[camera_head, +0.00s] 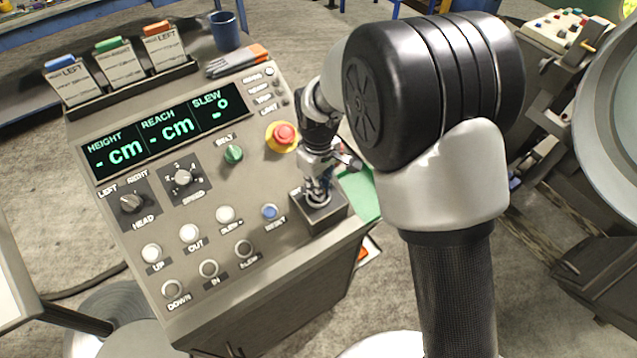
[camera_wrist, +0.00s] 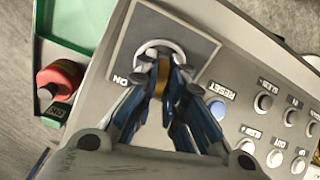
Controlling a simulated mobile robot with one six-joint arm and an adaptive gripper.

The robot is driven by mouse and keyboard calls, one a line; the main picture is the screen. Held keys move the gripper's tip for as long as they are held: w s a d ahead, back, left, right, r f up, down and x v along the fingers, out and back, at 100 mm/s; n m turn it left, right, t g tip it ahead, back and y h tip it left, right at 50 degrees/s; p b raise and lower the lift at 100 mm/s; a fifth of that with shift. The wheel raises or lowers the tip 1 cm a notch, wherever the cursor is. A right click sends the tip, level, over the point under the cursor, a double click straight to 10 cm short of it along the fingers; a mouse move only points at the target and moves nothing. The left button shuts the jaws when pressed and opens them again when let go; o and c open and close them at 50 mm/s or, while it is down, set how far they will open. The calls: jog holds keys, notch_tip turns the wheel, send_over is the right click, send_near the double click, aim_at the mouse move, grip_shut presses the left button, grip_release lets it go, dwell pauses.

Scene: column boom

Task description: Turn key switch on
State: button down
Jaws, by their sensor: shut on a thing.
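The key switch (camera_head: 313,213) sits on a raised square plate at the right front corner of the grey control console. In the wrist view its plate (camera_wrist: 203,42) carries a pale round ring and an "ON" label at the left. My gripper (camera_head: 318,188) points down at the switch. In the wrist view my gripper (camera_wrist: 161,82) is shut on the brass-coloured key (camera_wrist: 162,72), with its fingers on both sides. The fingers hide most of the key and the slot, so the key's exact angle is unclear.
The console display (camera_head: 155,133) shows dashes. A red emergency stop (camera_head: 283,136) stands close to my wrist. A blue reset button (camera_head: 269,212) is left of the switch. A green tray (camera_wrist: 75,30) lies beside the console, with a red-and-dark object (camera_wrist: 58,82) near it.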

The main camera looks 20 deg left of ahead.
jog(key=shift+r+m+p, duration=0.1)
jog(key=shift+m+p, duration=0.5)
jog(key=shift+m, duration=3.1)
jog(key=shift+w+a+m+p, duration=0.1)
jog(key=shift+m+p, duration=0.3)
jog(key=shift+m, duration=0.8)
jog(key=c, duration=1.7)
grip_release()
notch_tip(320, 180, up, 12)
jog(key=shift+f, duration=0.1)
